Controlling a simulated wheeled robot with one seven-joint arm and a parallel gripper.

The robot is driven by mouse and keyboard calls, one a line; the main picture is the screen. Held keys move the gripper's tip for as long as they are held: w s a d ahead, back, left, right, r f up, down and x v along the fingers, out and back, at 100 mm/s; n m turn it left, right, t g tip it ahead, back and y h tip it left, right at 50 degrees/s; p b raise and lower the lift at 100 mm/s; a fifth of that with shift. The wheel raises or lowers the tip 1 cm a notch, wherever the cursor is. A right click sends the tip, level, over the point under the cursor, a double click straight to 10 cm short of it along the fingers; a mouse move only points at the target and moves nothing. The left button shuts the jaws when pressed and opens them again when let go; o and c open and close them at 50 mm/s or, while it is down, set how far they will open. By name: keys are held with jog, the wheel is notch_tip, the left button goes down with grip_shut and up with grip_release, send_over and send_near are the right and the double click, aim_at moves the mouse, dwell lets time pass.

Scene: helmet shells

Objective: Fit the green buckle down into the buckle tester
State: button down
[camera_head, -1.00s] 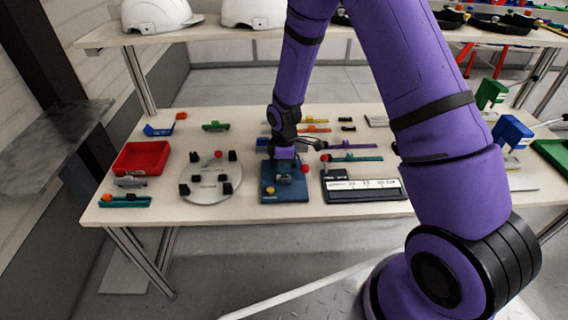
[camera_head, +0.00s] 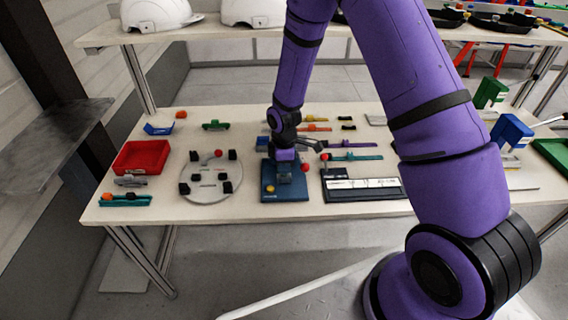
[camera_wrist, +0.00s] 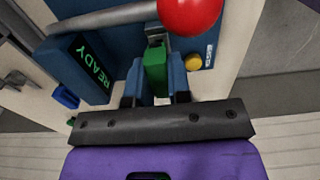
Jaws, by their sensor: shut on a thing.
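The green buckle (camera_wrist: 155,68) is between the two fingers of my gripper (camera_wrist: 156,84) in the wrist view. My gripper is shut on it. The buckle tester is a blue plate (camera_head: 297,190) at the table's front middle, with a red lever ball (camera_head: 304,167) and a yellow button (camera_head: 270,189). In the wrist view the tester (camera_wrist: 226,28) lies beneath the fingers, and its display (camera_wrist: 92,62) reads READY. The buckle's far end is at a small metal part (camera_wrist: 155,35) of the tester. I cannot tell how deep it sits. In the head view my gripper (camera_head: 284,176) hides the buckle.
The red lever ball (camera_wrist: 190,12) and its grey rod are close beyond the fingers. A round grey fixture (camera_head: 208,190) stands left of the tester, and a dark tray with a white panel (camera_head: 362,186) right. A red bin (camera_head: 141,156) is farther left.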

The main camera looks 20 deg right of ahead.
jog(key=shift+f, duration=1)
jog(key=c, duration=1)
grip_release()
notch_tip(320, 180, up, 11)
jog(key=shift+f, duration=0.15)
